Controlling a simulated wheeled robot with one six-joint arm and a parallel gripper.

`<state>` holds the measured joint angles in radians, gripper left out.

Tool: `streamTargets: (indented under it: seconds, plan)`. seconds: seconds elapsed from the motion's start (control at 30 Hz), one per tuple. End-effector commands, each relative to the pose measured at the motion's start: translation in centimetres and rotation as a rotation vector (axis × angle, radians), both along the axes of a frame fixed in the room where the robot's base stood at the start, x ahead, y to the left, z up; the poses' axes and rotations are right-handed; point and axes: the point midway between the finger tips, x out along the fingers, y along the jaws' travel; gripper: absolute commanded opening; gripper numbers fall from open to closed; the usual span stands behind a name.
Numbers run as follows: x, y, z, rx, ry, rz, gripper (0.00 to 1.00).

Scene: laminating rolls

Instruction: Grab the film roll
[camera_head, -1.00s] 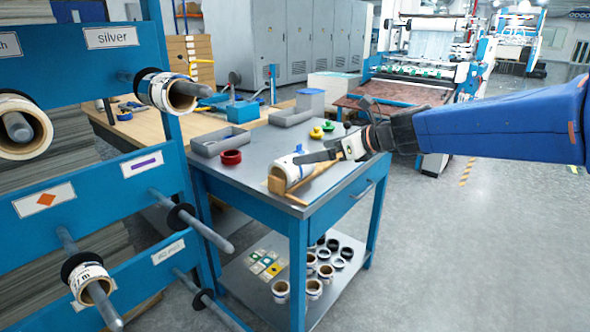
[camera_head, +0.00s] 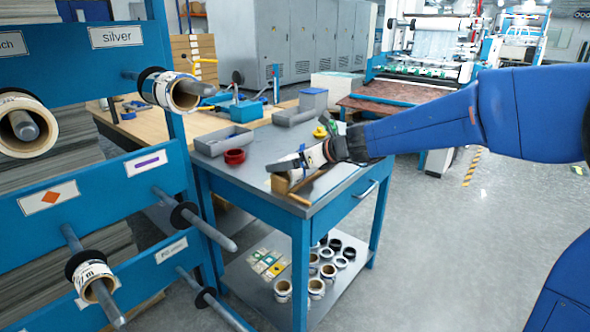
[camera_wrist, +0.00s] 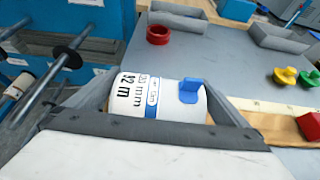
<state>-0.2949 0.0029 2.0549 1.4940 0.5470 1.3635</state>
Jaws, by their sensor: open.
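The film roll (camera_wrist: 145,98) is white with a blue printed band, black lettering and a blue tab (camera_wrist: 190,91). In the wrist view it lies on the grey table top (camera_wrist: 215,60), between the two fingers of my gripper (camera_wrist: 160,88). The fingers are open, one at each end of the roll; I cannot tell whether either touches it. In the head view my gripper (camera_head: 298,161) is low over the near part of the table and hides most of the roll.
A wooden strip (camera_wrist: 275,108) and a red block (camera_wrist: 310,126) lie right of the roll. A red ring (camera_head: 234,156) and grey trays (camera_head: 222,141) stand farther back. The blue rack (camera_head: 110,75) with pegs and rolls is at the left. More rolls (camera_head: 283,290) sit on the lower shelf.

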Motion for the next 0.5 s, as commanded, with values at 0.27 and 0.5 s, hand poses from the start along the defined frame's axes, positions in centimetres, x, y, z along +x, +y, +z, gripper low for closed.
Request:
streamTargets:
  seconds: [0.27, 0.5]
  plan:
    - [1.23, 1.56, -0.96, 0.000, 0.000, -0.001, 1.00]
    - [1.21, 1.52, -0.94, 0.000, 0.000, -0.001, 0.76]
